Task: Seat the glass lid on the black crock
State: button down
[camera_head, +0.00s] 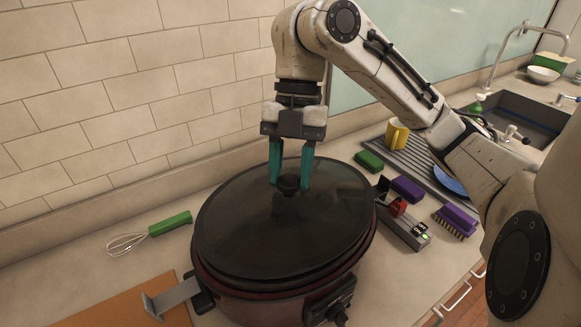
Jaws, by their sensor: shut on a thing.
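The dark, see-through glass lid (265,235) lies over the top of the crock, covering its opening. A small black knob (289,187) stands on the lid. The crock is a wide oval pot with a dark rim and a dark red lower body (262,305), with a control dial at its front right. My gripper (290,180) points down with its teal fingers on either side of the knob, shut on the lid by it. I cannot tell whether the lid's edge rests fully in the rim or hovers slightly above it.
A green-handled whisk (150,233) and an orange board (130,308) lie left of the crock. A grey bracket (172,298) is beside its left handle.

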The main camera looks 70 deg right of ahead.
jog(key=shift+f+b, duration=0.75)
jog(key=shift+f, duration=0.2)
dwell(0.6)
jog(key=c, duration=1)
grip_release()
jog(key=shift+o, duration=0.3)
jog(key=o, duration=0.5)
jog(key=shift+o, duration=0.2)
jog(key=shift+p+v, duration=3.1)
jog(key=shift+v, duration=0.9)
jog(key=shift+f, duration=0.1)
